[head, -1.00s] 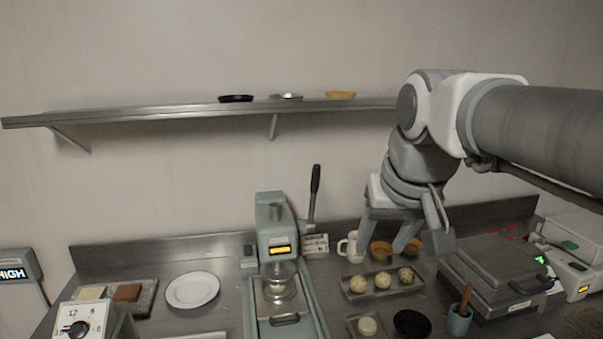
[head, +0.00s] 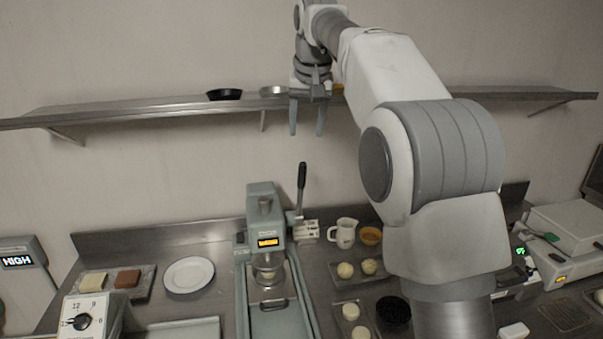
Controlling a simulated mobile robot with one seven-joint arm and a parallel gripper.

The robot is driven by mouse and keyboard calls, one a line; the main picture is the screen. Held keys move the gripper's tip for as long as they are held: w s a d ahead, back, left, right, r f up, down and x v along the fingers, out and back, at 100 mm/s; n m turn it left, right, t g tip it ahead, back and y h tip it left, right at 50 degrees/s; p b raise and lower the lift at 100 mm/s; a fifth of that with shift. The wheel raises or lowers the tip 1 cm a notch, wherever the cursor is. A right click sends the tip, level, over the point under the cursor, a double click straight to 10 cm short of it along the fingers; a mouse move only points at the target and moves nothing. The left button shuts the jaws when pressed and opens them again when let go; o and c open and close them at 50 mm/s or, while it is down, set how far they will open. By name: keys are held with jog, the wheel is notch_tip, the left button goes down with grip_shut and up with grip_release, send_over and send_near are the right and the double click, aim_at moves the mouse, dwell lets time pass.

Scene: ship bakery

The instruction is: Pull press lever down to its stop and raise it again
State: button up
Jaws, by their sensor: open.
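The press (head: 262,225) is a grey-green machine with a lit orange display, standing on the steel counter. Its lever (head: 301,188) has a black handle and points almost straight up at the press's right side. A pale dough piece sits under the press head (head: 268,270). My gripper (head: 307,132) is open and empty, its two fingers pointing down. In the picture it is above the lever's top, in front of the wall and apart from the lever. How far it is in depth from the lever I cannot tell.
A wall shelf (head: 150,108) with a black dish (head: 224,94) runs behind my gripper. A white jug (head: 343,232), an orange bowl (head: 371,236) and a tray of dough balls (head: 338,281) stand right of the press. A white plate (head: 189,275) lies left. My arm hides part of the right counter.

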aim_at(301, 177)
jog(key=x, duration=1.7)
jog(key=shift+d+f, duration=0.1)
jog(key=shift+f, duration=0.05)
grip_shut()
dwell(0.8)
